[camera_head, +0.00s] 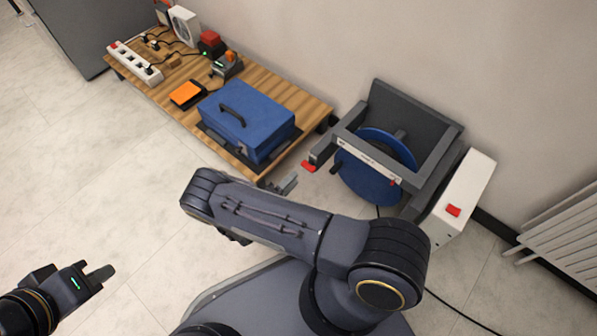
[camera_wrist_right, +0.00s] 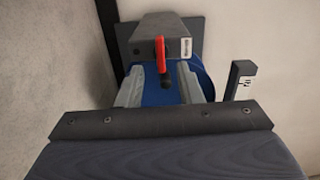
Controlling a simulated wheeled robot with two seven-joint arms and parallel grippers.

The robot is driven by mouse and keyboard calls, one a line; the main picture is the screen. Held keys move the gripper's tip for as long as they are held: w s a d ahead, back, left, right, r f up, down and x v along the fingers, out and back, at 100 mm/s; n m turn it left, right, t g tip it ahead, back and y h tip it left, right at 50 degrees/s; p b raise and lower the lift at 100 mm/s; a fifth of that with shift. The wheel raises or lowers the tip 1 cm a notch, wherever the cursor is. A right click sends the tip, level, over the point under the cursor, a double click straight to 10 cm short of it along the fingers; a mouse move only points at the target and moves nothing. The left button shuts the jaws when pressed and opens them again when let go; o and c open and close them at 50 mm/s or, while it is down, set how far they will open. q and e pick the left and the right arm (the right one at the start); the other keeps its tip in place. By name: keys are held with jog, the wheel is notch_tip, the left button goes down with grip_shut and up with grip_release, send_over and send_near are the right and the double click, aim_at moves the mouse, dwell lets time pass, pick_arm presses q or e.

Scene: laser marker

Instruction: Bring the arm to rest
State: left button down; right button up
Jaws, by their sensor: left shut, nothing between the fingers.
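My left gripper (camera_head: 100,274) is at the lower left of the head view, above bare floor, shut and empty. My right arm (camera_head: 265,215) reaches across the lower middle of the head view, bent at a large joint. My right gripper (camera_head: 287,184) is mostly hidden behind that arm; only a grey tip shows, near the table's front corner. In the right wrist view its two grey fingers (camera_wrist_right: 162,84) stand apart, with no object seen held between them. Beyond them show a red lever (camera_wrist_right: 160,55) and a blue disc.
A grey machine frame with a blue disc (camera_head: 368,185) stands right of the wooden table (camera_head: 295,92). The table holds a blue case (camera_head: 260,115), an orange-topped box (camera_head: 187,94) and a power strip (camera_head: 135,64). A radiator (camera_head: 565,240) is at right. Floor at left is clear.

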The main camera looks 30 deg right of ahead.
jog(key=shift+v, duration=1.1)
